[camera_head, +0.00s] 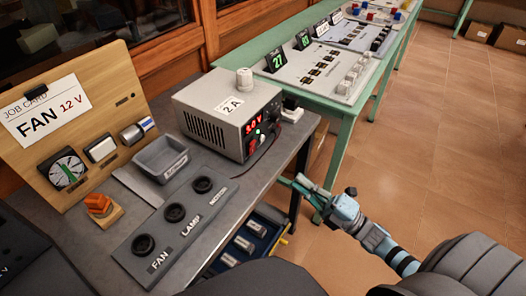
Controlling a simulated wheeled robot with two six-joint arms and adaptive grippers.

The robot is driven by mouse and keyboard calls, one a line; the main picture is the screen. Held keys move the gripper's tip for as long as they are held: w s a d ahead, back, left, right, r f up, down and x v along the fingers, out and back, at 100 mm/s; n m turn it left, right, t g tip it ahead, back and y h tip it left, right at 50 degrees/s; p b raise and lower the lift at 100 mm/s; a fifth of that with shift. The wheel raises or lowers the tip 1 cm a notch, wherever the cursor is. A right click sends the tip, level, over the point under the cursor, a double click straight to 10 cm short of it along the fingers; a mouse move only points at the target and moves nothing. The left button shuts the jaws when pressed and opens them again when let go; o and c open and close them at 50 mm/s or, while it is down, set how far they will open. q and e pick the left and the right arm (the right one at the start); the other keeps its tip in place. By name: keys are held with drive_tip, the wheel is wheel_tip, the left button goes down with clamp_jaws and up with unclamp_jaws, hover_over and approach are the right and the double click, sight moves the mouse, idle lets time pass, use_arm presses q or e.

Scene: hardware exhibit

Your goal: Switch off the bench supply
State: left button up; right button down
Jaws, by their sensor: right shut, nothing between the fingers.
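The bench supply (208,128) is a grey metal box with side vents, standing on the grey bench. Its front panel faces right, with a lit red display reading about 3.0 V, a small red part below it that may be the switch, and knobs. A label reading 2 A and a pale round knob are on its top. My right gripper (302,184) is shut and empty. It is right of and below the supply in the picture, by the bench's right edge, apart from the panel. My left gripper is not in view.
A job card board (110,75) reads FAN 12 V. A blue drawer (262,222) stands open below. A green table (344,140) is beyond; floor at right is clear.

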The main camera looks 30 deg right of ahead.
sight(254, 145)
drive_tip(key=x, duration=1.2)
drive_tip(key=shift+w+a+r, duration=0.2)
drive_tip(key=shift+w, duration=0.05)
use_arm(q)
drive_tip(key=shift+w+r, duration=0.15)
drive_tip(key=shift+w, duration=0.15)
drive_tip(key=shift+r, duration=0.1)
